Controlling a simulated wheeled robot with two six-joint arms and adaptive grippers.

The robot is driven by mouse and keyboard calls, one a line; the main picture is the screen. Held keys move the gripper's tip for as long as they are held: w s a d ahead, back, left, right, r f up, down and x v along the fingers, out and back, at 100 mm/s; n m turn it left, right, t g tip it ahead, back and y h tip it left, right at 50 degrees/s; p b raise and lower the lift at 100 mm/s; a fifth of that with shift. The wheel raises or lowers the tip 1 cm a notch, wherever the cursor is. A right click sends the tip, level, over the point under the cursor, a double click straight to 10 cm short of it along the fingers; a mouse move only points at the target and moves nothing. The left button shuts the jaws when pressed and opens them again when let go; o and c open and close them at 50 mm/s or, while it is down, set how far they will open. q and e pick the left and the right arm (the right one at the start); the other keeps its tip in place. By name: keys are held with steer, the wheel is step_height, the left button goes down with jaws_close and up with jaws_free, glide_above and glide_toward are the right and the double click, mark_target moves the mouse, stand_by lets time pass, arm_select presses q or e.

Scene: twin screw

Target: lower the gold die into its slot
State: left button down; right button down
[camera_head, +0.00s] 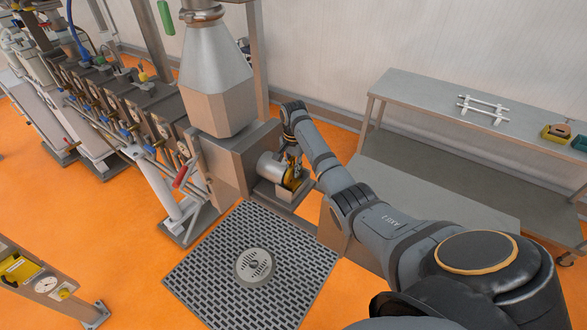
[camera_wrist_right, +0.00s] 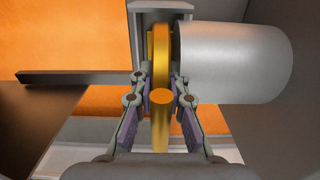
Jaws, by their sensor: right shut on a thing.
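The die's far part is at a grey slotted bracket (camera_wrist_right: 133,25), beside a grey cylinder (camera_wrist_right: 235,62). I cannot tell how deep the die sits in the slot. My left gripper is not in view.
The machine's grey housing (camera_head: 222,160) and hopper (camera_head: 215,60) stand left of my right arm. A metal bench (camera_head: 420,95) with white rods and small bins is at the right. A dark floor grate (camera_head: 215,280) lies in front.

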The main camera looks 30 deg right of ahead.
steer(key=shift+f, duration=0.45)
steer(key=c, duration=1.3)
jaws_free()
steer(key=shift+o, duration=0.2)
steer(key=shift+f, duration=0.1)
step_height(320, 180, up, 8)
steer(key=shift+f, duration=0.15)
